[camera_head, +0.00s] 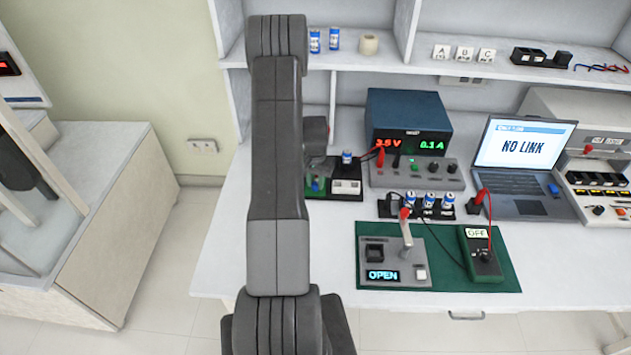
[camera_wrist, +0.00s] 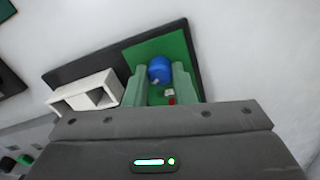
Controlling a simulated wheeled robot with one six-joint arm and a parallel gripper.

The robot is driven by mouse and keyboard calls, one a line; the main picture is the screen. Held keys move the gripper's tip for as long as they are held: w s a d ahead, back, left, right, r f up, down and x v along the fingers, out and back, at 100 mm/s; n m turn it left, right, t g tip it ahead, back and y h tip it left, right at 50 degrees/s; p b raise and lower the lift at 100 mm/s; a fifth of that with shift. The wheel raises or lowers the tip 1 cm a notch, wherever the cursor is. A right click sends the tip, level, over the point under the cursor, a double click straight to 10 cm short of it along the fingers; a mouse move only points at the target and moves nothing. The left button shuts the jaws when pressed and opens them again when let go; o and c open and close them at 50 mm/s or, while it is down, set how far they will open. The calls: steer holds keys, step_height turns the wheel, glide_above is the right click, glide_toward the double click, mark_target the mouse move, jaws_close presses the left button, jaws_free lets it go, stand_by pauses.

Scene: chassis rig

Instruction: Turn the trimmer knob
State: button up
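A round blue knob (camera_wrist: 159,69), which looks like the trimmer knob, sits on a green board (camera_wrist: 150,50) on a dark base in the wrist view. My gripper (camera_wrist: 160,75) has its two pale green fingers apart, one on each side of the knob near their tips. I cannot tell whether either finger touches it. A small white and red part (camera_wrist: 170,97) lies between the fingers. In the head view my arm covers much of this spot, and only a bit of the green board (camera_head: 316,185) shows.
A white open box (camera_wrist: 88,92) stands beside the board on the dark base (camera_head: 345,195). To the right are a blue power supply (camera_head: 410,110), a lever box (camera_head: 395,262) reading OPEN, a green meter (camera_head: 480,255) and a laptop (camera_head: 520,150). The bench front left is clear.

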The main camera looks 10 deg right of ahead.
mark_target(315, 183)
steer(key=shift+f+n+b, duration=0.25)
steer(key=shift+n+b, duration=0.25)
steer(key=shift+b, duration=0.55)
jaws_close()
steer(key=shift+r+n+b, duration=0.25)
steer(key=shift+n+b, duration=0.45)
steer(key=o, duration=0.9)
jaws_free()
step_height(315, 183, up, 14)
steer(key=shift+f+b, duration=0.1)
steer(key=shift+b, duration=0.8)
